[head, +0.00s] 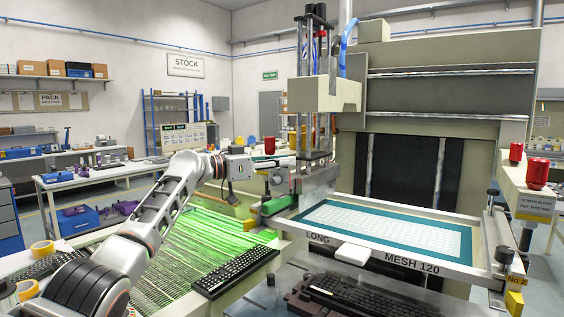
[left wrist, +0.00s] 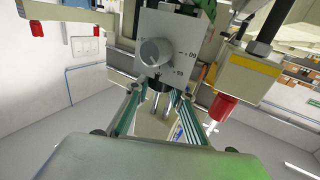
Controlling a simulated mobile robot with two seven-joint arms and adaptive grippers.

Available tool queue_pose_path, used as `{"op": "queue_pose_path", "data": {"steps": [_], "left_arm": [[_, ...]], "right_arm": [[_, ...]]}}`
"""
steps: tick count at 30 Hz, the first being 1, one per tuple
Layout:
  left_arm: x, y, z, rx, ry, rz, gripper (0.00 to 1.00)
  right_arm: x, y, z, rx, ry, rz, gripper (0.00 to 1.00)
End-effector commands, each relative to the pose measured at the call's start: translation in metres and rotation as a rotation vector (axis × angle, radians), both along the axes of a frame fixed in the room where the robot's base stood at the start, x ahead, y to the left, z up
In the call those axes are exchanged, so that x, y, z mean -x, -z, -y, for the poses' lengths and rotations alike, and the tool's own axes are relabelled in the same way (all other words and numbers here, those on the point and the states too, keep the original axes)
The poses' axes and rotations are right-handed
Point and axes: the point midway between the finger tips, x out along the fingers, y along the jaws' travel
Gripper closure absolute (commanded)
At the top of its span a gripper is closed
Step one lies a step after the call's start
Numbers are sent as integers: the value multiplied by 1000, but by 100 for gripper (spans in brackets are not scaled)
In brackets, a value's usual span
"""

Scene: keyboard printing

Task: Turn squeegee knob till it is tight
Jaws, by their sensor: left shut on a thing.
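My left gripper (head: 287,161) reaches from the left to the side of the squeegee head (head: 316,184) on the printing press. In the left wrist view its two green-edged fingers (left wrist: 158,97) close in around a small dark knob (left wrist: 158,84), which they largely hide. This looks like the squeegee knob. Whether it is tight cannot be told. Beside it, a larger round grey dial (left wrist: 156,52) sits on a light plate with number marks. That dial also shows just below the gripper in the head view (head: 277,177). My right gripper is not in view.
The teal-bordered screen frame (head: 480,241) lies right of the squeegee head. A green-lit slatted bed (head: 165,262) and a black keyboard (head: 236,271) lie below my left arm. Tall press columns stand close behind the gripper. A red button (head: 537,173) is at the far right.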

Motion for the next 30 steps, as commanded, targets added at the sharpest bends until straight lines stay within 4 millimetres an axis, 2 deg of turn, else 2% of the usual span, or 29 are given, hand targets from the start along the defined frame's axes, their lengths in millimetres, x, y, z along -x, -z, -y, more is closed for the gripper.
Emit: {"op": "queue_pose_path", "data": {"steps": [22, 23, 24, 30], "left_arm": [[0, 3, 1, -4, 37, -3, 99], [0, 3, 1, -4, 37, -3, 72], [0, 3, 1, -4, 37, -4, 62], [0, 2, 1, -3, 37, -2, 60]], "right_arm": [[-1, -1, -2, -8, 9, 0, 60], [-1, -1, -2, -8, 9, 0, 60], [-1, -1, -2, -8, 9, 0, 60], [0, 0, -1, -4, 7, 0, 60]]}}
